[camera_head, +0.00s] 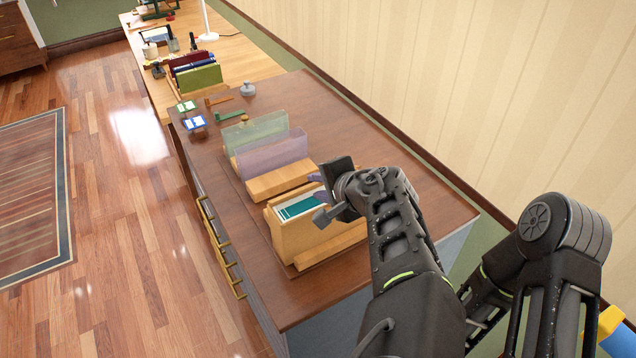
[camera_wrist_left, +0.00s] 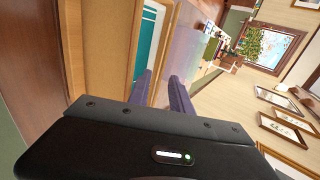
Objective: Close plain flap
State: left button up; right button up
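A light wooden box (camera_head: 296,238) stands on the dark desk, open at the top, with a white and teal item (camera_head: 299,206) inside. The teal item also shows in the left wrist view (camera_wrist_left: 146,45). A plain wooden strip (camera_head: 332,246) lies low along the box's near side; I cannot tell whether it is the plain flap. My left gripper (camera_head: 316,186) is beside the box's upper far-right end. Its purple fingers stand apart in the left wrist view (camera_wrist_left: 162,82), with nothing seen between them. Contact with the box is unclear. My right gripper is not in view.
Behind the box are a wooden block (camera_head: 281,180), a clear purple panel (camera_head: 272,156) and a clear green panel (camera_head: 255,132), both upright. Stamps (camera_head: 195,122) and small tools lie farther back. A wall (camera_head: 480,90) borders the desk on the right.

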pick_arm(q)
jog(key=p+v, duration=0.1)
jog(key=v, duration=0.4)
jog(key=shift+s+d+r, duration=0.15)
jog(key=shift+s+d, duration=0.05)
jog(key=shift+s+d+r, duration=0.2)
jog(key=shift+s+r, duration=0.2)
